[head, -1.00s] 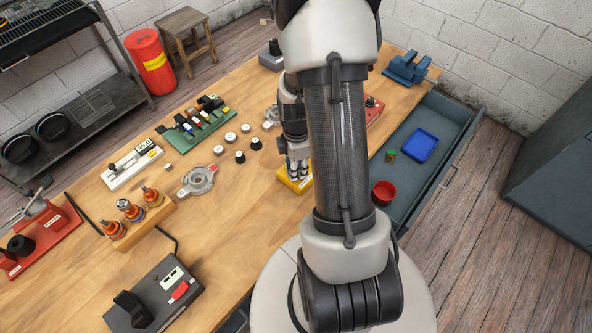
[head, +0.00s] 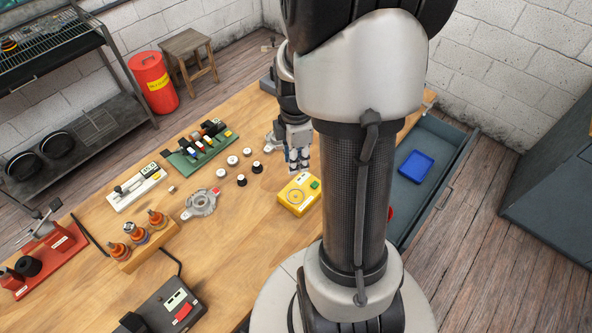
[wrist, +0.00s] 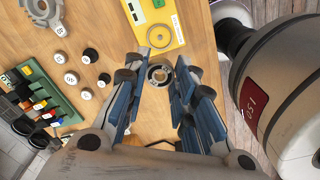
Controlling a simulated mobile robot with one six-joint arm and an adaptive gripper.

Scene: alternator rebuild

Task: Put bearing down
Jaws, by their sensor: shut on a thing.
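My gripper (wrist: 163,66) is shut on a small dark metal ring, the bearing (wrist: 150,76), which shows between the fingertips in the wrist view. In the head view my gripper (head: 298,162) hangs above the bench, just behind the yellow device (head: 297,203). The yellow device also shows at the top of the wrist view (wrist: 138,38). It has a green button and a ring-shaped mark on its top. The bearing appears apart from it.
Several white and black round parts (head: 241,181) stand left of my gripper. A silver housing (head: 201,203) and a green rack (head: 198,150) lie farther left. An open drawer with a blue tray (head: 415,168) is at the right. Bare wood surrounds the yellow device.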

